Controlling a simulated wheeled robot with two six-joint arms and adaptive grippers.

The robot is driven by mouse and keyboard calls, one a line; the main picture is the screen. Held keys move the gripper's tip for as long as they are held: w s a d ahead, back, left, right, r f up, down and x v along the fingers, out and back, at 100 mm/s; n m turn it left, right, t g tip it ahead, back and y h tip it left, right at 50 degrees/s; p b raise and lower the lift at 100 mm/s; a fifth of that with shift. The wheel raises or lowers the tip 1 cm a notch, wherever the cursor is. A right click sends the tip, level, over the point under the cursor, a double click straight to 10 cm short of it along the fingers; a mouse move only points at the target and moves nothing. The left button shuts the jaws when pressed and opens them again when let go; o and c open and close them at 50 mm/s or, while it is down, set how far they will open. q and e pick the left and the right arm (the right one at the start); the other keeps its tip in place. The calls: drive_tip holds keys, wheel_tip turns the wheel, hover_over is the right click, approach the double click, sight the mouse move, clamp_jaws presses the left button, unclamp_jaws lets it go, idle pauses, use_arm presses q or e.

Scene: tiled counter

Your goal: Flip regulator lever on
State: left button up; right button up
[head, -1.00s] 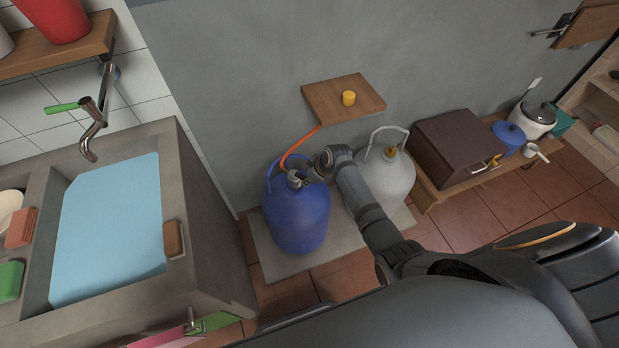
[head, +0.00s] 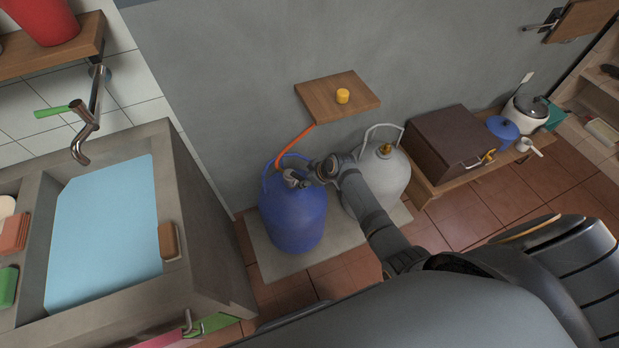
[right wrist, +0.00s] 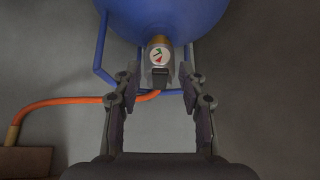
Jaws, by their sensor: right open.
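The blue gas cylinder (head: 293,218) stands on a grey slab beside the wall, with a blue handle frame on top. In the right wrist view the regulator (right wrist: 159,53) sits at the cylinder (right wrist: 165,15), with a round white, green and red dial and a dark lever (right wrist: 160,77) below it. The orange hose (right wrist: 65,104) runs from there. My right gripper (right wrist: 157,83) is open, its fingers on either side of the lever with visible gaps. In the head view the right gripper (head: 301,178) is at the cylinder's top and hides part of the regulator. My left gripper is not in view.
A grey cylinder (head: 372,190) stands close beside my right arm. The sink (head: 105,235) is at left; a low bench with a brown box (head: 452,142) is at right.

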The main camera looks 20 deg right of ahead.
drive_tip(key=v, duration=1.1)
drive_tip(key=shift+s+d+r, duration=0.15)
drive_tip(key=shift+s+r, duration=0.05)
drive_tip(key=shift+r, duration=0.1)
drive_tip(key=s+d+f+m+g+h+p, duration=0.1)
drive_tip(key=s+d+f+m, duration=0.1)
drive_tip(key=s+f, duration=0.5)
drive_tip(key=s+d+f+m+g+h, duration=0.1)
drive_tip(key=s+d+f, duration=0.2)
drive_tip(key=f, duration=0.7)
drive_tip(key=s+d+f+m+h+p, duration=0.1)
drive_tip(key=s+d+f+m, duration=0.1)
drive_tip(key=s+f, duration=0.55)
drive_tip(key=s+f+g, duration=0.1)
drive_tip(key=s+f, duration=0.4)
drive_tip(key=s, duration=0.6)
drive_tip(key=s+f+m+g+h, duration=0.1)
drive_tip(key=s+f, duration=0.5)
drive_tip(key=s, duration=0.5)
drive_tip(key=shift+s+a+f, duration=0.25)
drive_tip(key=shift+a, duration=0.25)
